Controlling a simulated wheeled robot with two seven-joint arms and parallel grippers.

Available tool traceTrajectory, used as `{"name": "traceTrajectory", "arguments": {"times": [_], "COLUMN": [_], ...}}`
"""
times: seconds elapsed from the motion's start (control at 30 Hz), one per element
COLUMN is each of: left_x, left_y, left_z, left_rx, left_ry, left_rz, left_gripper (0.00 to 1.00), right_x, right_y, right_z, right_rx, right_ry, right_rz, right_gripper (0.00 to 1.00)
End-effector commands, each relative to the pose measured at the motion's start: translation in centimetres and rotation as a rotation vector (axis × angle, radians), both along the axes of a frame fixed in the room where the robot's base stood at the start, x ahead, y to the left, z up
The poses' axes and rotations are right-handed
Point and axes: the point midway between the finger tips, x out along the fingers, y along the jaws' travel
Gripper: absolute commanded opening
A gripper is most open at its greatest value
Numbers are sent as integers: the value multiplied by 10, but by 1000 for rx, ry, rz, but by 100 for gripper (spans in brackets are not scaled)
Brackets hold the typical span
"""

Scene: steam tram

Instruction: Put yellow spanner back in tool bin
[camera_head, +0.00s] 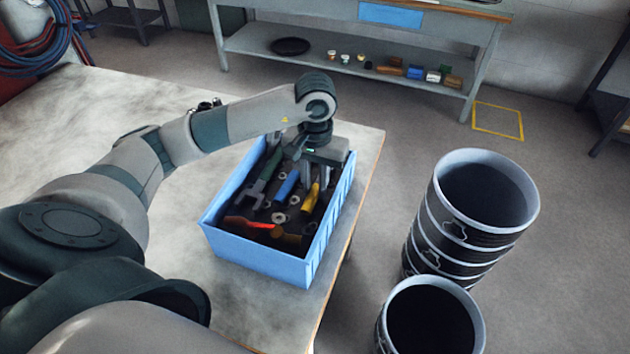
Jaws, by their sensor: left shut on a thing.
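The blue tool bin (258,257) stands on the pale table near its right edge, with mixed tools and nuts inside. My left gripper (315,186) reaches down into the right part of the bin with its fingers below the rim. It is shut on the yellow spanner (309,201), which slants down toward the front of the bin. Whether the spanner touches the bin floor is hard to tell. The gripper body hides the bin's back right corner. My right gripper is not in view.
Inside the bin lie a dark green tool (262,180), a blue-handled tool (287,185) and a red-handled tool (249,223). Two dark drums (465,215) (432,318) stand on the floor at right. The table's left part is clear.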

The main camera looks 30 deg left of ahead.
Motion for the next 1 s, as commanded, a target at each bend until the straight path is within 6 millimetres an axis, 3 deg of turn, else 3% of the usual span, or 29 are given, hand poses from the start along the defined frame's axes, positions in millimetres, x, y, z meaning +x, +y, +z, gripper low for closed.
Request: {"name": "traceTrajectory", "arguments": {"times": [0.33,0.37,0.43,1.0], "left_x": [1,0,0,2], "left_y": [0,0,0,0], "left_z": [-3,-3,-2,5], "left_rx": [0,0,0,1], "left_ry": [-2,-1,-1,-4], "left_rz": [0,0,0,0], "left_gripper": [0,23,40,40], "right_x": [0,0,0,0], "right_y": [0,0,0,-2], "right_z": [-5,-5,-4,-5], "right_rx": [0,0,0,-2], "right_ry": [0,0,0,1], "right_rz": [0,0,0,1], "right_gripper": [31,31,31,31]}}
